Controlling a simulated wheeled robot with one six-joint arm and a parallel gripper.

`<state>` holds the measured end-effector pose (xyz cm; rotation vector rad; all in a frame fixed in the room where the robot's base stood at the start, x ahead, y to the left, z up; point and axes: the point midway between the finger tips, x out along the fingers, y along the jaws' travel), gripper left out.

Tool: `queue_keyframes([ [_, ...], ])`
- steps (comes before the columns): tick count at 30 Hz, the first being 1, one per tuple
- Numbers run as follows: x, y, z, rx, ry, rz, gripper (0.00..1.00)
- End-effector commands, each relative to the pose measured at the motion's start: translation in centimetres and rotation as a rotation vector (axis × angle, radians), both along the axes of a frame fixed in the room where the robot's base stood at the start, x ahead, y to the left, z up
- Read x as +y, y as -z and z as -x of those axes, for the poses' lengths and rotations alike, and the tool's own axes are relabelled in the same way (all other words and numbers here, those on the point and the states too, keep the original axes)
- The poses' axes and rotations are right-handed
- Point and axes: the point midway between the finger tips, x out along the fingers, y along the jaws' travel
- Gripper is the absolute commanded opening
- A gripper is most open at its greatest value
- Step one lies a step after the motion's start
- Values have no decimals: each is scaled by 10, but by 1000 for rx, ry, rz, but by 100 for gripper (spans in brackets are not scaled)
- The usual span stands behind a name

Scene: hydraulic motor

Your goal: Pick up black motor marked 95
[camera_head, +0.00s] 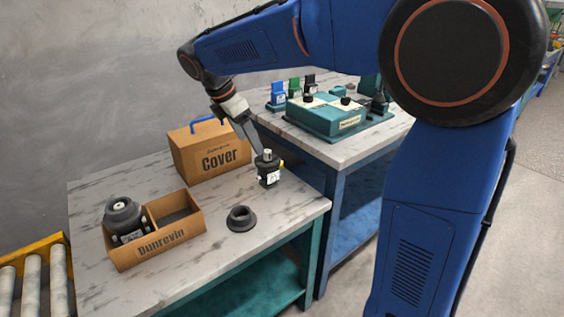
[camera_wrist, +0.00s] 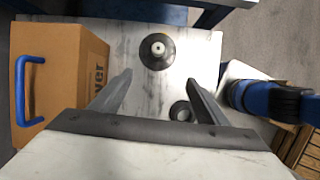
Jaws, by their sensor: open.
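A black motor (camera_head: 268,170) with a light shaft end, a white label and a yellow part stands upright on the marbled table. Its label is too small to read. In the wrist view the black motor (camera_wrist: 157,50) shows from above, beyond my fingertips. Another dark motor (camera_head: 125,219) with a label sits in the left compartment of the Dunrevin box (camera_head: 160,245); its number cannot be read either. My gripper (camera_head: 254,140) is above and close to the standing motor, tilted. In the wrist view my gripper (camera_wrist: 160,80) is open, with nothing between its fingers.
The brown Cover box (camera_head: 210,152) with a blue handle stands behind and left of the standing motor. A dark flanged ring (camera_head: 241,218) lies in front. A second table (camera_head: 345,150) at the right carries a teal fixture (camera_head: 340,120). The table's front right is clear.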

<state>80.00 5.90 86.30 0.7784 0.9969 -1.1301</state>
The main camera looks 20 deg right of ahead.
Motion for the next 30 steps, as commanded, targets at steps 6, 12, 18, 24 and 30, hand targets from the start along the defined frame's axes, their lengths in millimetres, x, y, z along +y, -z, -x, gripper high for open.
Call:
queue_keyframes([
  [6,1,11,-7,14,-30,15,69],
  [12,-12,43,-10,15,-28,15,69],
  [18,-26,75,-14,15,-26,14,69],
  [24,-36,103,-17,15,-26,14,69],
  [30,-41,114,-19,13,-28,13,69],
])
